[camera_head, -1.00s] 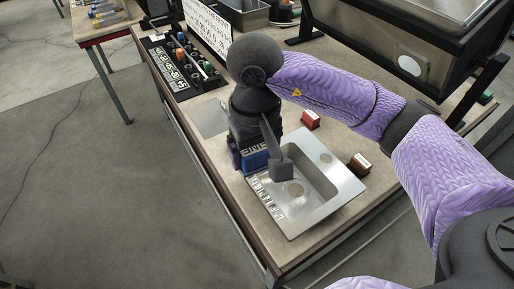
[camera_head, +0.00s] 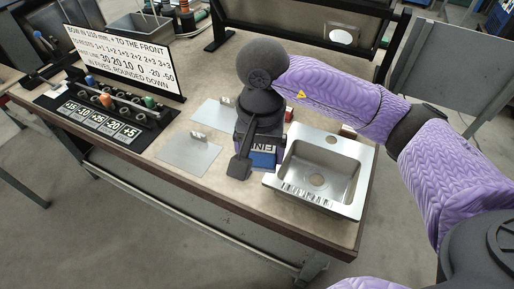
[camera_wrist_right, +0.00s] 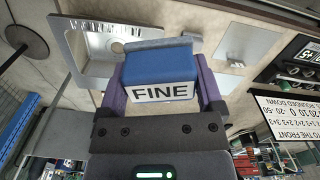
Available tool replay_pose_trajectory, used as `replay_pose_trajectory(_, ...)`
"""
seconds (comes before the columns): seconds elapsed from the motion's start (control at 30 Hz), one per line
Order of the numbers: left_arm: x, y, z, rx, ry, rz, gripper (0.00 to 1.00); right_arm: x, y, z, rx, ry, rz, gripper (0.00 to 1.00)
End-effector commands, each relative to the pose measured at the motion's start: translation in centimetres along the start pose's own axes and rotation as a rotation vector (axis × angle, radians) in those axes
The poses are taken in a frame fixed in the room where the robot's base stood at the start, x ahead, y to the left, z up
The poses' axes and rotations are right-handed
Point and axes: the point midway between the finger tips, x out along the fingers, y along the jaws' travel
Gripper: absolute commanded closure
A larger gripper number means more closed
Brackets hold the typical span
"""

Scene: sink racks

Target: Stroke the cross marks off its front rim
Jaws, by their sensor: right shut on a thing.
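The steel sink (camera_head: 349,208) has a row of dark marks (camera_head: 310,196) along its front rim; their exact shapes are too small to tell. It also shows in the wrist view (camera_wrist_right: 64,50), at the upper left. My right gripper (camera_head: 258,157) is shut on a blue block (camera_head: 263,160) with a white label reading FINE. The wrist view shows this block (camera_wrist_right: 160,68) between both fingers. The block is at the sink's left side, away from the row of marks; whether it touches anything is unclear. My left gripper is out of view.
Flat metal plates (camera_head: 190,155) lie left of the sink. A black rack (camera_head: 108,107) with number tags and coloured pieces stands further left, before a white text board (camera_head: 118,60).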

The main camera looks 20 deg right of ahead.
Motion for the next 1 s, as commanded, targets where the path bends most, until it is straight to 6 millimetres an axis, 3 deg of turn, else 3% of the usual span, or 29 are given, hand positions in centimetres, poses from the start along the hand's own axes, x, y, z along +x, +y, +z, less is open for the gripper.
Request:
replay_pose_trajectory(0.37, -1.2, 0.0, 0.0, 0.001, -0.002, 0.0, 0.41, 0.7, 0.8, -1.6, 0.914, -0.012, -0.001, 0.62)
replay_pose_trajectory(0.8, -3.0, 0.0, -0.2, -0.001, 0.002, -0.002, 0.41, 2.2, 3.0, -4.5, 2.463, -0.004, 0.002, 0.62)
replay_pose_trajectory(1.0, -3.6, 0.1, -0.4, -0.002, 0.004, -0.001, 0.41, 2.9, 4.1, -5.5, 3.048, 0.008, -0.008, 0.62)
